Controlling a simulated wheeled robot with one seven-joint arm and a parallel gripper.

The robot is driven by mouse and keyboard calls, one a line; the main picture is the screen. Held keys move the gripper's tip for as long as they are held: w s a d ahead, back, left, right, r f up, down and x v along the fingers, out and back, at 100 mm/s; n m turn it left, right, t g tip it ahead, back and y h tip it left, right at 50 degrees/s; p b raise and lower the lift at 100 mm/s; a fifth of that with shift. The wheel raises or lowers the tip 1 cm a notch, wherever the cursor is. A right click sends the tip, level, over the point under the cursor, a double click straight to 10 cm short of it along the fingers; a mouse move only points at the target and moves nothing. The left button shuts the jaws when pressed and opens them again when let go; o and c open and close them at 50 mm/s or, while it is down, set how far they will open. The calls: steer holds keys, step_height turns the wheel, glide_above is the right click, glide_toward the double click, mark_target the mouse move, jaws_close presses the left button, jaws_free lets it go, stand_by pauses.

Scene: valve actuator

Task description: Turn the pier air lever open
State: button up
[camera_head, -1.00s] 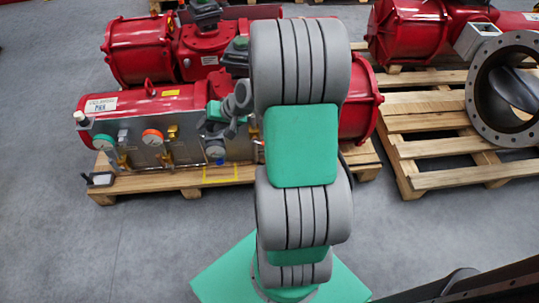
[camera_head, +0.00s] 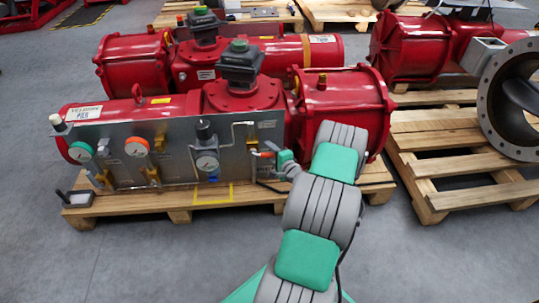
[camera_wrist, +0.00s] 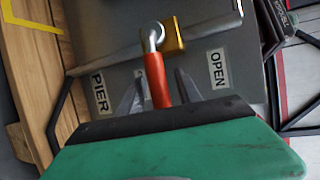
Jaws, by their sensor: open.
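The pier air lever (camera_wrist: 155,78) is an orange-red handle on a brass valve (camera_wrist: 172,36) on the grey panel. In the wrist view it runs from its silver pivot down toward my gripper (camera_wrist: 159,80). My gripper is open, with one grey finger on each side of the lever; I cannot tell whether either touches it. A PIER label (camera_wrist: 100,94) is at left and an OPEN label (camera_wrist: 217,68) at right. A label between them is mostly hidden by the lever and a finger. In the head view my gripper (camera_head: 269,150) is at the panel's right end.
The grey panel (camera_head: 120,175) carries gauges, brass valves and pipes, in front of red actuators (camera_head: 330,105) on a wooden pallet (camera_head: 130,205). A metal pipe (camera_wrist: 110,60) runs beside the valve. Another pallet (camera_head: 430,195) stands at right. Floor at front left is clear.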

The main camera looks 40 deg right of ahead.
steer(key=shift+w, duration=0.1)
jaws_close()
stand_by(0.4)
stand_by(1.0)
